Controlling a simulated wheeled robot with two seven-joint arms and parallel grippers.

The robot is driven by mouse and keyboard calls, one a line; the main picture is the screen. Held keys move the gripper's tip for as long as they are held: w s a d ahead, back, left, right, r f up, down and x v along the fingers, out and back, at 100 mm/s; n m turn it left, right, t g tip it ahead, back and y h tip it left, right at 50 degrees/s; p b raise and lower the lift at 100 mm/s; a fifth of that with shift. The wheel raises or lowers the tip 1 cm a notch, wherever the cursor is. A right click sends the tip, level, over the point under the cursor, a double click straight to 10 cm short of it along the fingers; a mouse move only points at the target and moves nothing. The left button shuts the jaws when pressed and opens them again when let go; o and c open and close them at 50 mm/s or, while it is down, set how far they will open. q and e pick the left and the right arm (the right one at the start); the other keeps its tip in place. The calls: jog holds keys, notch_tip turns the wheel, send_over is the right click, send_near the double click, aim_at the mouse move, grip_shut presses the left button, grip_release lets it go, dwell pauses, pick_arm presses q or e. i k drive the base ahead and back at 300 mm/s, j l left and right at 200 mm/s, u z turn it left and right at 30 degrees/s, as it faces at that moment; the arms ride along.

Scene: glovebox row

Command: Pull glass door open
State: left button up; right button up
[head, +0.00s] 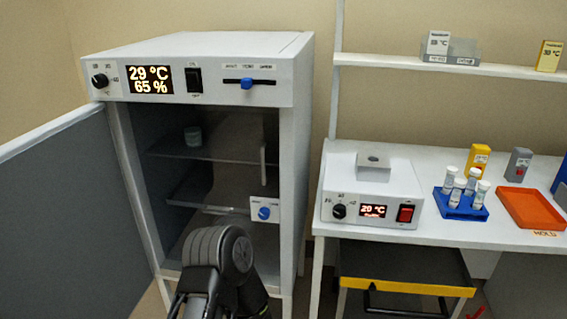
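The white cabinet (205,50) stands left of the bench. Its solid grey outer door (60,200) is swung wide open to the left. A dark-tinted pane, apparently the glass door (225,150), covers the opening; I cannot tell whether it is fully shut. A pale vertical bar, apparently its handle (263,163), is near the right side. A small panel with a blue knob (264,212) sits below the bar. One dark arm of mine reaches up in front of the cabinet's lower opening. No gripper fingers show in this view.
Inside are shelves and a small jar (193,136). To the right, the bench (445,233) holds a white heater box (370,190), a blue tube rack (461,204) and an orange tray (530,208). A yellow-edged cart (405,284) stands beneath the bench.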

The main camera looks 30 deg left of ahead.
aim_at(273, 204)
jog(key=u, duration=1.45)
